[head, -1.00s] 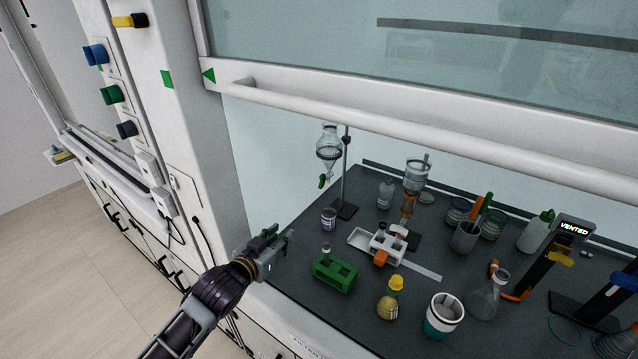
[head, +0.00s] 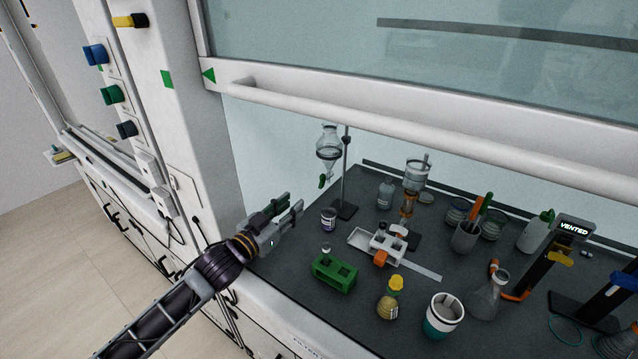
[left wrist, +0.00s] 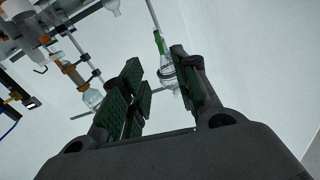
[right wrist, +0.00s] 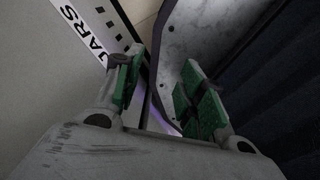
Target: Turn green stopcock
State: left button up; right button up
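The green stopcock (head: 322,181) hangs at the bottom of a clear glass separating funnel (head: 328,146), held on a dark stand (head: 345,175) at the back left of the hood. In the left wrist view the stopcock (left wrist: 158,42) and funnel (left wrist: 167,74) show beyond the gap between the fingers. My left gripper (head: 294,206) is open and empty, in front of the stopcock, lower and to its left in the head view, apart from it. My right gripper (right wrist: 158,90) is open and empty, and shows only in its own wrist view.
A green rack (head: 334,273), a labelled jar (head: 328,219) and a white tray (head: 375,243) stand on the dark worktop (head: 290,262). The raised sash with its rail (head: 420,135) is above.

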pick_arm(q)
jog(key=shift+w+d, duration=0.1)
jog(key=shift+w, duration=0.05)
jog(key=p, duration=0.2)
send_near(320, 182)
jog(key=shift+x, duration=4.75)
grip_shut()
